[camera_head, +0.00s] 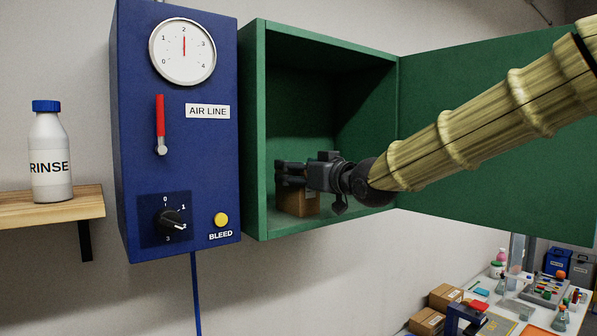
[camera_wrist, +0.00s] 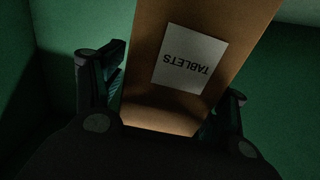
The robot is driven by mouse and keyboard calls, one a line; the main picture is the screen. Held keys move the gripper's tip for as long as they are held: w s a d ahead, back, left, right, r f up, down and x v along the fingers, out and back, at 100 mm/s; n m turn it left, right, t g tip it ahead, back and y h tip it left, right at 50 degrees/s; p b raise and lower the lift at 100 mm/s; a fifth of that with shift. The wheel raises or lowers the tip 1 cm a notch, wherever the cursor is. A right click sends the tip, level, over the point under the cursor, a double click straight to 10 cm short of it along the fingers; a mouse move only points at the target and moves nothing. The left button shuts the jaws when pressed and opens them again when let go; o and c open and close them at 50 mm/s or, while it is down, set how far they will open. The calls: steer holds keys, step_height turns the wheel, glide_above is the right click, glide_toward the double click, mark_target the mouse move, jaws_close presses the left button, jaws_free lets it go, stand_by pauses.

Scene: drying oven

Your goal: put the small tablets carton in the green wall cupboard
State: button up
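The tablets carton (camera_head: 298,203) is a small brown box inside the green wall cupboard (camera_head: 254,130), low down near its left wall. In the wrist view the carton (camera_wrist: 180,100) fills the middle, with a white "TABLETS" label upside down. My gripper (camera_head: 290,175) reaches into the cupboard at the carton's upper part. In the wrist view its fingers (camera_wrist: 165,85) lie on either side of the carton, very close to it. I cannot tell whether they press on it. The carton looks to be at the cupboard floor; its contact there is not clear.
The green cupboard door (camera_head: 500,130) stands wide open to the right, behind my arm. A blue air line panel (camera_head: 205,150) is close on the cupboard's left. A rinse bottle (camera_head: 50,155) stands on a wooden shelf (camera_head: 60,208). A cluttered bench (camera_head: 510,310) is below right.

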steer(key=shift+r, duration=0.2)
steer(key=shift+s+d+f, duration=0.15)
steer(key=shift+s+f, duration=0.05)
steer(key=b+v, duration=0.2)
steer(key=v, duration=0.5)
steer(key=shift+s+d+r+b, duration=0.1)
steer(key=shift+s+d+b, duration=0.15)
steer(key=shift+b, duration=0.1)
steer(key=shift+p+v, duration=0.35)
steer(key=shift+v, duration=1.55)
steer(key=shift+a, duration=0.1)
